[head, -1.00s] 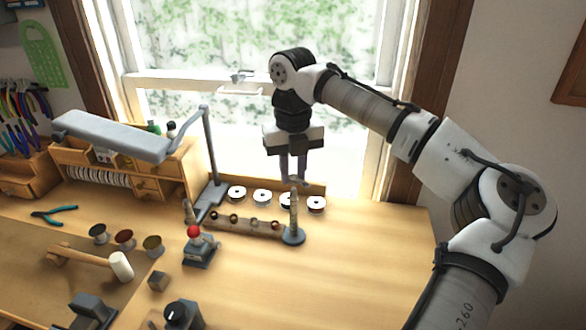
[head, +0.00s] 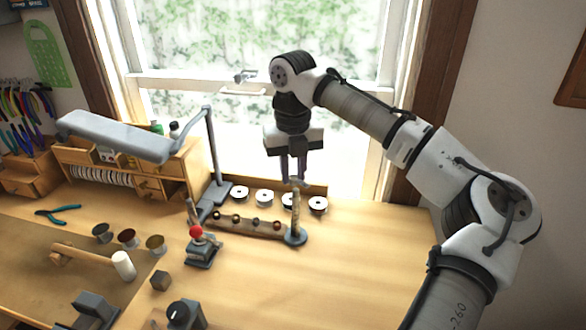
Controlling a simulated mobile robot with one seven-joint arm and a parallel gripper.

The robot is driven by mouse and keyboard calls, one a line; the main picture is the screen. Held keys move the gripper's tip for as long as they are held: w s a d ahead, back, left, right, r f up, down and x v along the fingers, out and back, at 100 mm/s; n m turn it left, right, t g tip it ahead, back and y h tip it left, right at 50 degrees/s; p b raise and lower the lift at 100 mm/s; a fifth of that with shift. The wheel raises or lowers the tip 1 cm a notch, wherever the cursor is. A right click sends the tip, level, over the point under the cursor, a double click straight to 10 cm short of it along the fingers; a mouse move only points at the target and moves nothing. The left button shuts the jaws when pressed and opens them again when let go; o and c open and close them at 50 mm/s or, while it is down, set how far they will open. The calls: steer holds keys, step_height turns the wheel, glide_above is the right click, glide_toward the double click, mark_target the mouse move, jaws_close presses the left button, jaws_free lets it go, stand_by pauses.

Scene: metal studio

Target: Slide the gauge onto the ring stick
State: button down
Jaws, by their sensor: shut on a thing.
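The ring stick (head: 296,212) is a grey upright tapered rod on a round dark base (head: 295,237), standing on the bench right of centre. My gripper (head: 297,180) points down just above the rod's tip. Its fingers are shut on a small grey piece, which looks like the gauge (head: 299,183). The gauge is at or just over the tip. I cannot tell whether it is around the rod or only above or behind it. The fingers partly hide it.
A wooden bar (head: 245,227) with several small rings lies left of the stick. White round discs (head: 317,204) stand close behind it. A red-knobbed device (head: 200,246), a lamp (head: 120,137) and a mallet (head: 95,262) are to the left. The bench (head: 350,270) is clear at front right.

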mark_target(293, 183)
steer(key=shift+s+f, duration=0.1)
steer(key=shift+f, duration=0.7)
steer(key=shift+s+f, duration=0.15)
steer(key=shift+f, duration=0.6)
steer(key=c, duration=1.5)
jaws_free()
steer(key=shift+f, duration=0.1)
steer(key=o, duration=0.3)
steer(key=shift+w, duration=0.25)
steer(key=shift+o, duration=0.2)
steer(key=shift+s+r, duration=0.1)
steer(key=shift+r, duration=0.35)
step_height(293, 183, up, 13)
steer(key=b, duration=0.1)
steer(key=shift+r, duration=0.15)
